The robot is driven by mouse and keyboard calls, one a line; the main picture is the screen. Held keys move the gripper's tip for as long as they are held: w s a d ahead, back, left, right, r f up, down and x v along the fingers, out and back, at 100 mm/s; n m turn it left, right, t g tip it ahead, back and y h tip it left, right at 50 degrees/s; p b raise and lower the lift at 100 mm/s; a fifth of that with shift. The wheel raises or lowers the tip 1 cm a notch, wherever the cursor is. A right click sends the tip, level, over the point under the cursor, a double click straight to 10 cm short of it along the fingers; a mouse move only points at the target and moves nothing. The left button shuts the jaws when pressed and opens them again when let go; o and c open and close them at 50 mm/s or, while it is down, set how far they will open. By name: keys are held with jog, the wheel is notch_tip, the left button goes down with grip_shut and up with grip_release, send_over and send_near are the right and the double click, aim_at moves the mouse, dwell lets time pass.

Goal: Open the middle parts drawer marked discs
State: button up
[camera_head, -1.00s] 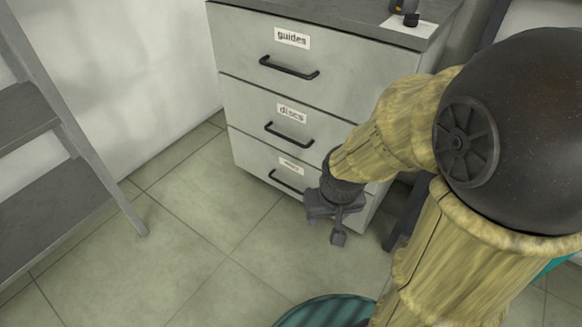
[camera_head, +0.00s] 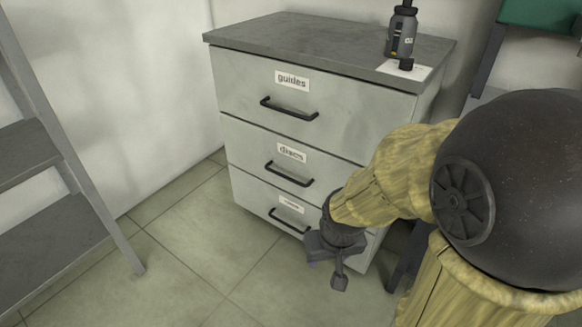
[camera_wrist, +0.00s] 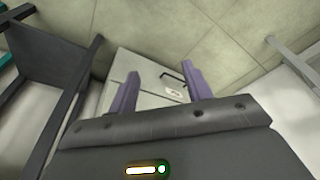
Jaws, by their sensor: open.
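The grey cabinet has three drawers, all shut. The middle drawer (camera_head: 248,150) is marked "discs" and has a black bar handle (camera_head: 289,174). My gripper (camera_head: 338,277) is in front of the cabinet's lower right, low and to the right of the middle handle, touching no handle that I can see. In the wrist view my gripper (camera_wrist: 160,88) is open and empty, with its two purple-grey fingers apart. Beyond them the wrist view shows a drawer front (camera_wrist: 150,72) with a handle (camera_wrist: 172,76) and an unreadable label. My arm hides the right part of the lower drawers.
The "guides" drawer (camera_head: 240,85) is above, and a bottom drawer (camera_head: 250,193) with a small label is below. A dark bottle (camera_head: 401,35) stands on the cabinet top (camera_head: 300,38). A grey shelf (camera_head: 60,220) stands at left, with bare floor (camera_head: 190,225) between.

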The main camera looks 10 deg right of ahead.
jog(key=shift+r, duration=0.2)
jog(key=c, duration=0.3)
jog(key=p+v, duration=0.3)
jog(key=w+p+v, duration=0.1)
jog(key=p+v, duration=0.2)
jog(key=p, duration=0.1)
jog(key=shift+w+r, duration=0.15)
jog(key=shift+r, duration=0.35)
jog(key=shift+c, duration=0.2)
jog(key=shift+f, duration=0.1)
